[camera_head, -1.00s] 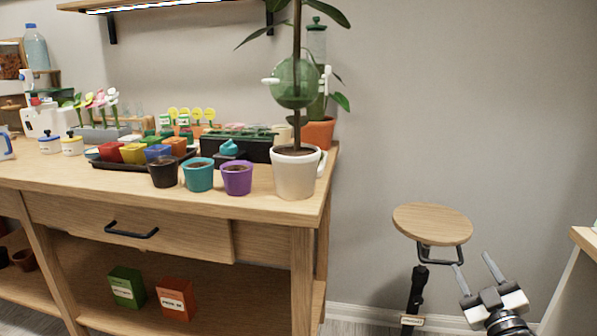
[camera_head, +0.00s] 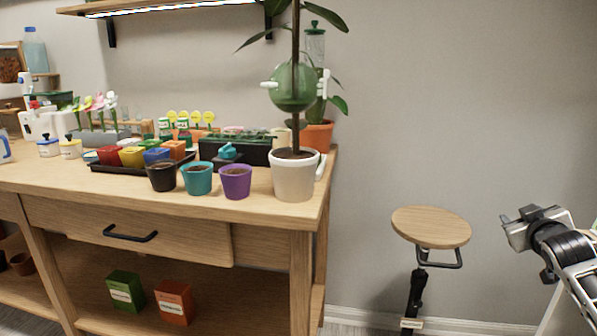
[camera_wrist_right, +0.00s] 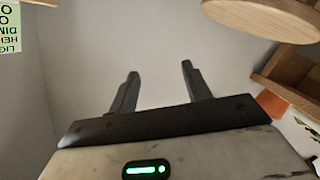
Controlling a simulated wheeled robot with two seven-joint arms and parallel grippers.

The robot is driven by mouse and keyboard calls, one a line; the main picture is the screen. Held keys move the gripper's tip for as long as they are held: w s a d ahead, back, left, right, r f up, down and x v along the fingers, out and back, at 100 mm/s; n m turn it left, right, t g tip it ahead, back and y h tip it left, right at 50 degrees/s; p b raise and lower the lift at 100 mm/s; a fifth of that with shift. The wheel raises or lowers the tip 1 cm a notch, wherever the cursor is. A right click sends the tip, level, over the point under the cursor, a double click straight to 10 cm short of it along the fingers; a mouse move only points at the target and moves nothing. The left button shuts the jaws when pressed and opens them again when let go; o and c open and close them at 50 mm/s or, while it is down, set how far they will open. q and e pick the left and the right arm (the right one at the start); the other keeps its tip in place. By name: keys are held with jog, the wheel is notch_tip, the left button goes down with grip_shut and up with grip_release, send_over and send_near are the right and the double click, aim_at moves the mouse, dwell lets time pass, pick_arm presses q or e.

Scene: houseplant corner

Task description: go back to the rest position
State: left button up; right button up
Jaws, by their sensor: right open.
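My right gripper (camera_head: 517,232) is at the right side of the head view, to the right of the round wooden stool (camera_head: 431,227) and apart from it. In the right wrist view its two fingers (camera_wrist_right: 158,85) stand apart with nothing between them. The grey wall lies behind them. My left gripper is not in view.
The wooden workbench (camera_head: 255,207) fills the left, with small pots, a dark tray of coloured pots and a white pot (camera_head: 295,177) holding a tall plant near its right end. Two boxes sit on its lower shelf. Bare wall lies above the stool.

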jog(key=s+a+f+n+g+y, duration=0.1)
jog(key=s+a+f+g+y, duration=0.2)
jog(key=a+f, duration=0.85)
jog(key=s+a+f+n+g+y, duration=0.1)
jog(key=s+a+f+y, duration=0.2)
jog(key=s+a+f, duration=0.6)
jog(key=s+a+f+y, duration=0.2)
jog(key=s+a+f, duration=0.3)
jog(key=s+a, duration=0.6)
jog(key=s+a+r+m+t+y+b, duration=0.15)
jog(key=s+a+y+b, duration=0.25)
jog(key=s+a+b, duration=0.6)
pick_arm(q)
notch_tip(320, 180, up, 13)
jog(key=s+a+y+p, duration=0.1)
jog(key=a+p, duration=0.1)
jog(key=p, duration=2.3)
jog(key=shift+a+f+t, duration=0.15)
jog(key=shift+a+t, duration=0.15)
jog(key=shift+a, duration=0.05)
pick_arm(e)
jog(key=d+r+g+h, duration=0.2)
jog(key=d+r+h, duration=0.1)
jog(key=r, duration=1)
jog(key=shift+s+d, duration=0.3)
jog(key=shift+d, duration=0.35)
